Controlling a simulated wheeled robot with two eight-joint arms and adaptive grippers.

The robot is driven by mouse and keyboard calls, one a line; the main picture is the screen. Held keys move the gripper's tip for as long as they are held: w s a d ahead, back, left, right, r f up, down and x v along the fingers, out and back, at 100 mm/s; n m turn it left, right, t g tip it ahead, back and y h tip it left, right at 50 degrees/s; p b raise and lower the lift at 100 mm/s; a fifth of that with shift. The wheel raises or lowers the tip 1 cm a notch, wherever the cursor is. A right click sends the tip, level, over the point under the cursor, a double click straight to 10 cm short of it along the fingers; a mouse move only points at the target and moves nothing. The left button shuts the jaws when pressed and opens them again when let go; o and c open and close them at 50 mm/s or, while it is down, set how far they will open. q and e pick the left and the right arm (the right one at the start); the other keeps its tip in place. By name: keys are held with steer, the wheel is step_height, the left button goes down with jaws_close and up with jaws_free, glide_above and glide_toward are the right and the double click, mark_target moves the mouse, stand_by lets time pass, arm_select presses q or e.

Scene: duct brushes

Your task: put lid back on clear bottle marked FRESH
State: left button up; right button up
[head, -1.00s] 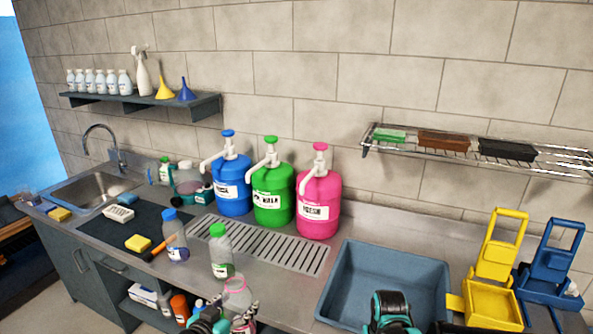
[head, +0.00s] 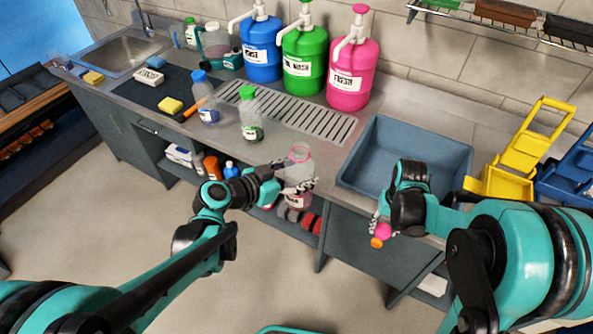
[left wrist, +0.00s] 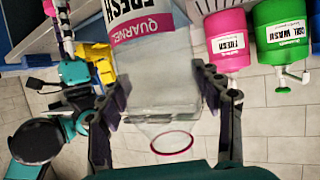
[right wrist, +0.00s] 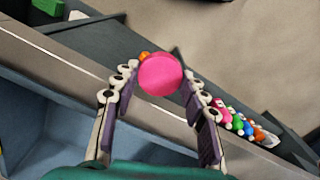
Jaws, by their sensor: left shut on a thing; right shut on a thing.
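The clear bottle (head: 299,172) is open at the top, with a pink ring at its neck. In the left wrist view the bottle (left wrist: 158,75) shows a pink and white label reading FRESH. My left gripper (head: 297,187) is shut around its sides and holds it roughly upright at the counter's front edge. The pink lid (right wrist: 160,74) is between the fingertips of my right gripper (right wrist: 160,88), which is shut on it. In the head view the lid (head: 383,230) is to the right of the bottle and lower in the picture, apart from it.
A green-capped bottle (head: 250,118) and a blue-capped bottle (head: 204,98) stand on the counter left of the clear bottle. Blue, green and pink pump jugs (head: 351,75) stand behind. A blue basin (head: 435,140) is close to my right gripper. An orange piece (head: 376,242) shows beside the lid.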

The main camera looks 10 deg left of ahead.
steer(key=w+a+r+n, duration=0.1)
steer(key=a+r+n, duration=0.1)
steer(key=a+r, duration=1)
steer(key=w+a+r+n, duration=0.1)
steer(key=a+r+n, duration=0.1)
steer(key=a+r, duration=1.1)
step_height(320, 180, up, 10)
steer(key=shift+w+a+r, duration=0.15)
steer(key=shift+w+a, duration=0.05)
steer(key=shift+w, duration=0.1)
steer(key=shift+f, duration=2.05)
steer(key=shift+f, duration=0.1)
steer(key=shift+f, duration=0.8)
steer(key=shift+f, duration=0.55)
